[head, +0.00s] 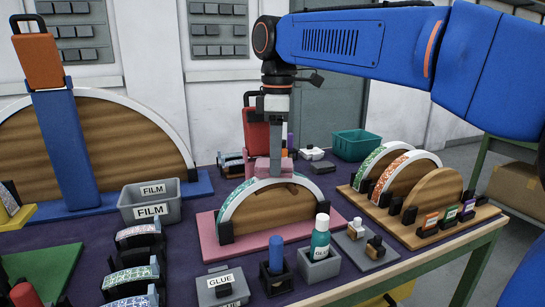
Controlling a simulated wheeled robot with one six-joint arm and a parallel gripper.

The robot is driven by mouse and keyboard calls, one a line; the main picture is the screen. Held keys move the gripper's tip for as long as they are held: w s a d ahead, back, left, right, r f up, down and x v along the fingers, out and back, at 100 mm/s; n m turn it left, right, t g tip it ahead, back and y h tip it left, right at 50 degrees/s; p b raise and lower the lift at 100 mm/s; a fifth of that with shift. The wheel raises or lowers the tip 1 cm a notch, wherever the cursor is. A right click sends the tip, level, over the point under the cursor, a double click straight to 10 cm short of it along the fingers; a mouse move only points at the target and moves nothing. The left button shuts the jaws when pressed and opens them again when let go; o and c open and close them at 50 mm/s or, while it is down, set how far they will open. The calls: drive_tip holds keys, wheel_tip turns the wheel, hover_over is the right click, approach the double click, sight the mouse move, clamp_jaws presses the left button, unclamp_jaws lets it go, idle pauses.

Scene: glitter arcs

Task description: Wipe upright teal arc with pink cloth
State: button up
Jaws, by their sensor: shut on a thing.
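The upright teal arc (235,198) is a glittery band with a white rim. It curves over a wooden half-disc (275,212) standing on a pink board (209,243) in the middle of the table. My gripper (275,150) points down above the top of the arc. It is shut on a pink cloth (269,168), which sits at the crown of the arc and appears to touch it. The cloth and gripper hide part of the crown. The left side of the arc shows clearly.
A glue bottle (320,240) and a blue stick (276,254) stand in front of the arc. A grey film bin (151,204) is at left. More half-discs with arcs (385,170) stand at right. A teal crate (357,145) and a red upright tool (254,130) are behind.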

sight(290, 160)
drive_tip(key=shift+d, duration=0.15)
drive_tip(key=shift+w+d+f, duration=0.15)
drive_tip(key=shift+w+d, duration=0.05)
drive_tip(key=shift+d, duration=0.3)
drive_tip(key=shift+d, duration=0.1)
drive_tip(key=shift+w+d, duration=0.2)
drive_tip(key=shift+d, duration=0.35)
drive_tip(key=shift+d, duration=0.1)
drive_tip(key=shift+w+d, duration=0.15)
drive_tip(key=shift+d, duration=0.35)
drive_tip(key=shift+a, duration=0.1)
drive_tip(key=shift+a+r, duration=0.25)
drive_tip(key=shift+a, duration=0.35)
